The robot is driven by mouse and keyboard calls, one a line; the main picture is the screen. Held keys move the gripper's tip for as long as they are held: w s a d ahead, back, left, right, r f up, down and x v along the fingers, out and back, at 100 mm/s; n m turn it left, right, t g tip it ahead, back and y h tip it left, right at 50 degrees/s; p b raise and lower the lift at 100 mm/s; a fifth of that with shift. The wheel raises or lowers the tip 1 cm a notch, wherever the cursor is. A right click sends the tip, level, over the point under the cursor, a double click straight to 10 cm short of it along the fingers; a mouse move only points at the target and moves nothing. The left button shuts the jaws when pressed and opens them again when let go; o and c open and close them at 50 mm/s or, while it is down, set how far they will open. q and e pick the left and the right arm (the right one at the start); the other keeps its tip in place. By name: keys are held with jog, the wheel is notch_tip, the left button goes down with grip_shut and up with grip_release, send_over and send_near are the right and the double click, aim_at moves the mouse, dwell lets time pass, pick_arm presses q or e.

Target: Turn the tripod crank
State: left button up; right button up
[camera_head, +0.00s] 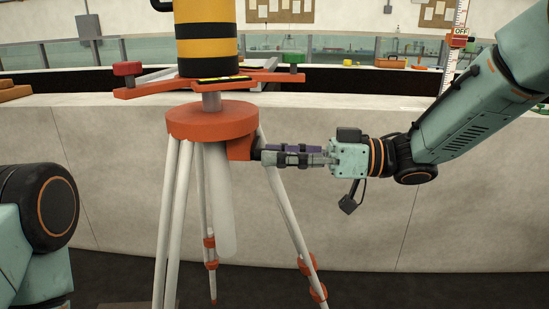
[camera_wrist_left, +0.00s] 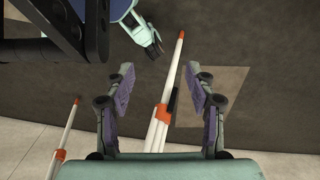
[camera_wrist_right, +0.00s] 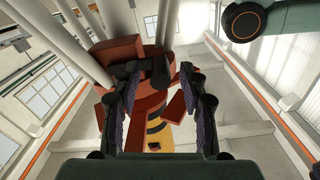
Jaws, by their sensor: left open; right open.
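The tripod (camera_head: 212,122) has an orange head on white legs with orange clamps. An orange block (camera_head: 239,149) juts from the right of its head, with a small dark part, apparently the crank (camera_head: 257,154), at its end. My right gripper (camera_head: 268,157) points left at this part, its fingertips beside it. In the right wrist view the dark crank (camera_wrist_right: 160,70) shows between the two open fingers; I cannot tell whether they touch it. My left gripper (camera_wrist_left: 160,78) is open and empty, seen only in its wrist view, with a tripod leg (camera_wrist_left: 163,115) beyond it.
A yellow-and-black striped instrument (camera_head: 207,38) stands on an orange base above the tripod. A pale curved wall (camera_head: 370,190) runs behind the tripod. A scale with an orange OFF marker (camera_head: 459,37) stands at the upper right. The dark floor at lower right looks clear.

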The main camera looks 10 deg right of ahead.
jog(key=shift+a, duration=0.6)
jog(key=shift+w+d, duration=0.1)
jog(key=shift+d, duration=0.05)
jog(key=shift+c, duration=1.3)
grip_shut()
